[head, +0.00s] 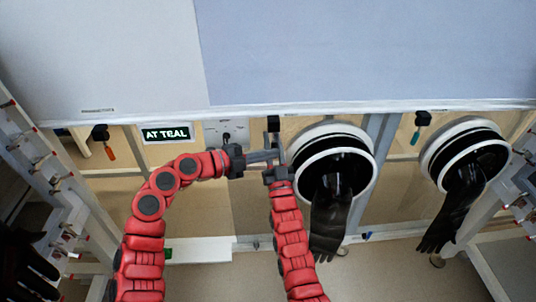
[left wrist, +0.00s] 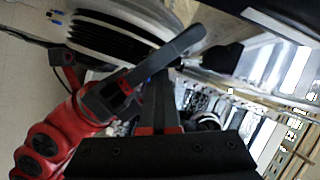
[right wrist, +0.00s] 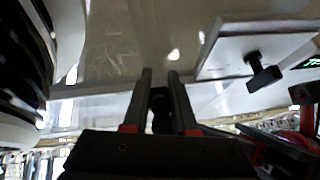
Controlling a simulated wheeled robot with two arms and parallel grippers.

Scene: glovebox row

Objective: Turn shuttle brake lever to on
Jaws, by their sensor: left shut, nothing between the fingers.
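A small grey panel (head: 213,133) with a black knob or lever (head: 226,137) is on the wall below the hood edge. A black T-shaped handle (right wrist: 262,74) on a pale plate, likely the same lever, shows in the right wrist view. I cannot read its setting. My left gripper (head: 278,156) is shut and empty, to the right of and below the panel. My right gripper (head: 275,152) points up beside it, and the two overlap in the head view. Its fingers are apart in the right wrist view (right wrist: 160,76), with a dark shape between their bases that I cannot identify.
A lit sign (head: 166,134) reads "AT TEAL". Black glove ports (head: 335,160) (head: 465,155) with hanging gloves are on the right. Black blocks hang under the hood edge, with an orange handle (head: 110,153) at left and a teal one (head: 415,137) at right.

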